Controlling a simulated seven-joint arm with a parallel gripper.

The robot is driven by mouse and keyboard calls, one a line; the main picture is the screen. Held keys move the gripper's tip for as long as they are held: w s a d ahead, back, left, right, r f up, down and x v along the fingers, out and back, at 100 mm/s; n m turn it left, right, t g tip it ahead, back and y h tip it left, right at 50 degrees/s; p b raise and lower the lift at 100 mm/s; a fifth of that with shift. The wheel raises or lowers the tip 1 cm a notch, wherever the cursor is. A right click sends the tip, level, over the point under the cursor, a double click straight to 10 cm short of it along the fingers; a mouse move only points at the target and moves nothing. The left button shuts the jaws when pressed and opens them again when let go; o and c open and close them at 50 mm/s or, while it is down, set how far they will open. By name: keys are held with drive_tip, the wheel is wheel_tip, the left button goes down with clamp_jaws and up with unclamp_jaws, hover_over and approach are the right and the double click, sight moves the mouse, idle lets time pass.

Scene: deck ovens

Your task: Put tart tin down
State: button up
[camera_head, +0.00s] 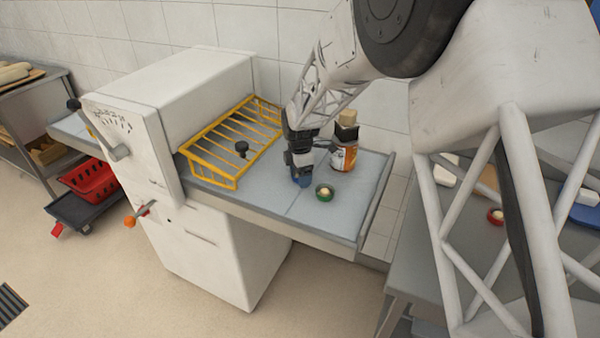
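My gripper (301,176) is low over the grey-blue work surface (285,203) beside the white machine, pointing down. A small blue piece shows at its lower end; I cannot tell whether it is a fingertip or something held. The fingers are too small and dark to tell open from shut. I cannot tell whether this is the tart tin. No other tin can be made out near my gripper.
A jar with an orange label (344,157) stands close behind my gripper, with a dark-and-tan top at it. A yellow wire rack (236,180) lies left. The white machine (170,90) rises further left. The surface's front right is clear up to its raised right edge.

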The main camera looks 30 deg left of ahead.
wheel_tip(320, 180, up, 12)
drive_tip(key=shift+r, duration=0.15)
idle(0.7)
idle(0.5)
idle(0.4)
drive_tip(key=s+d+r+m, duration=0.3)
drive_tip(key=d+r+m, duration=0.1)
drive_tip(key=d, duration=0.7)
drive_tip(key=s+d+r+m+t, duration=0.1)
drive_tip(key=s+d+r+m, duration=0.35)
drive_tip(key=d, duration=0.65)
drive_tip(key=s+d+r+m, duration=0.3)
drive_tip(key=d+r+m, duration=0.2)
drive_tip(key=d, duration=0.7)
drive_tip(key=s+d+f+m, duration=0.1)
drive_tip(key=s+d+m, duration=0.6)
drive_tip(key=s, duration=0.5)
drive_tip(key=s+d+f+m+t, duration=0.1)
drive_tip(key=s+d+m, duration=0.5)
drive_tip(key=s+d, duration=0.6)
drive_tip(key=shift+f+m+t, duration=0.3)
drive_tip(key=shift+f+m, duration=0.05)
drive_tip(key=shift+f, duration=0.05)
